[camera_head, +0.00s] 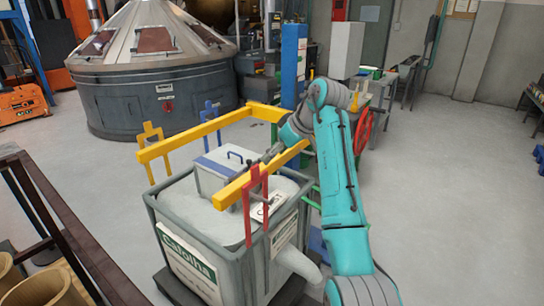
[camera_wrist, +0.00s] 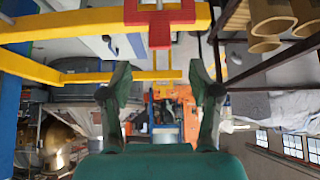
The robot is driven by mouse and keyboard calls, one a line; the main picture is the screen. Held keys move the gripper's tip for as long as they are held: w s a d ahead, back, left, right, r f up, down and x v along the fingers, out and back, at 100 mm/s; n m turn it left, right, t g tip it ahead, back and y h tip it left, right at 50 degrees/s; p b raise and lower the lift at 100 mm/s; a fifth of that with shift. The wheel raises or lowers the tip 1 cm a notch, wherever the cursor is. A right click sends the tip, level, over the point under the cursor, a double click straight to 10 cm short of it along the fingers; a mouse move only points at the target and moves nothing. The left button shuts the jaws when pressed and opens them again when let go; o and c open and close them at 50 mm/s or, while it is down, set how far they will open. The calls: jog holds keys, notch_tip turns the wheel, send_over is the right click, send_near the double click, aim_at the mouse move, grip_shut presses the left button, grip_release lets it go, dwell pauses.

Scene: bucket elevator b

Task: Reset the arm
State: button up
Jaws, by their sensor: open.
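My arm (camera_head: 340,180) is teal and reaches up from the lower right, bent at a high elbow, with its wrist toward the yellow frame. My gripper (camera_wrist: 160,82) is open in the wrist view, with two dark green fingers apart and nothing between them. In the head view the gripper (camera_head: 268,155) is small and close to the yellow frame (camera_head: 195,133); whether it touches cannot be told. The yellow frame also shows in the wrist view (camera_wrist: 60,25), with a red bracket (camera_wrist: 160,28) on it.
A grey bin (camera_head: 225,255) with a sign stands below the frame, holding pale material and a grey lidded box (camera_head: 215,175). A blue post (camera_head: 293,65) and red wheel (camera_head: 363,130) are close to the arm. Floor (camera_head: 450,200) at right is clear.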

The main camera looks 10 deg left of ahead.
jog(key=s+a+f+n+g+y, duration=0.1)
jog(key=s+f+n+y, duration=0.2)
jog(key=f, duration=0.5)
jog(key=s+a+f+n+y, duration=0.1)
jog(key=s+f+y, duration=0.1)
jog(key=s+f, duration=0.45)
jog(key=s+d+f+n+t+y, duration=0.1)
jog(key=s+d+f+y, duration=0.15)
jog(key=s+f, duration=0.25)
jog(key=s+d+f+n+y, duration=0.1)
jog(key=s+f+y, duration=0.2)
jog(key=s+f, duration=0.25)
jog(key=s+d+m+t+h, duration=0.4)
jog(key=s+d, duration=0.6)
jog(key=s, duration=0.4)
jog(key=s+d+f+m+t+h, duration=0.1)
jog(key=s+d+m+t+h, duration=0.3)
jog(key=s, duration=1.1)
jog(key=s+d+f+m+t+h, duration=0.1)
jog(key=s+d+m+t+h, duration=0.3)
jog(key=s+d+m+h, duration=0.5)
jog(key=s+d+m, duration=0.2)
jog(key=s+d, duration=0.3)
jog(key=d, duration=0.4)
jog(key=shift+s+m, duration=0.3)
jog(key=shift+s, duration=0.05)
